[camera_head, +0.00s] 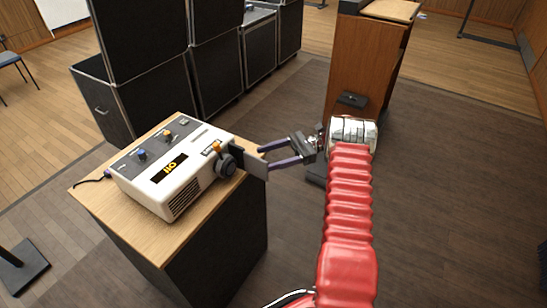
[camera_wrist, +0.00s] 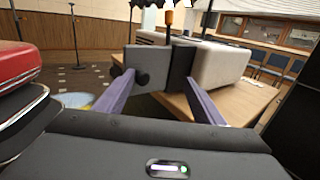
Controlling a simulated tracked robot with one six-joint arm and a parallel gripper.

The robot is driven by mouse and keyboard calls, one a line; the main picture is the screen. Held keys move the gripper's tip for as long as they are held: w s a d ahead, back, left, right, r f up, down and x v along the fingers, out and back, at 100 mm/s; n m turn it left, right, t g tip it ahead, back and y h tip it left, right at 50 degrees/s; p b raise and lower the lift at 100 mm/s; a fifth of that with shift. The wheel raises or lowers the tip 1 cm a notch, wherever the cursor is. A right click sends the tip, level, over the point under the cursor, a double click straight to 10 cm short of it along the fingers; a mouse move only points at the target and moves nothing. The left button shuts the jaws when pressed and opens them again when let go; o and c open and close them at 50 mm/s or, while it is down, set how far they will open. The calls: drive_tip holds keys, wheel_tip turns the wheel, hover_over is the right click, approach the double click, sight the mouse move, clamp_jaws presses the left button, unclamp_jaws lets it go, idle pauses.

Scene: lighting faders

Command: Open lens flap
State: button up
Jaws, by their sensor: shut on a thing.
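A white projector (camera_head: 172,168) with several knobs and a yellow-marked dark display sits on a wooden-topped stand. Its dark round lens (camera_head: 225,165) is on the right side. The lens flap (camera_head: 256,165), a flat grey plate, stands upright beside the lens. My gripper (camera_head: 266,158) reaches in from the right, its purple fingers at the flap. In the wrist view the grey flap (camera_wrist: 152,58) with a dark round knob lies between the fingertips (camera_wrist: 158,78), which are shut on it. The exact contact is partly hidden. The projector's white body (camera_wrist: 222,64) is behind on the right.
The stand's wooden top (camera_head: 95,185) has bare room on the left and front. Black cases (camera_head: 140,60) are stacked behind it. A wooden lectern (camera_head: 365,60) stands behind my arm at the right. The floor between stand and lectern is clear.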

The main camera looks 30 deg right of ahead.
drive_tip(key=shift+w+a+r, duration=0.15)
drive_tip(key=shift+w, duration=0.1)
drive_tip(key=shift+s+r, duration=0.2)
drive_tip(key=shift+r, duration=4.6)
drive_tip(key=shift+c, duration=1.2)
drive_tip(key=shift+c, duration=0.4)
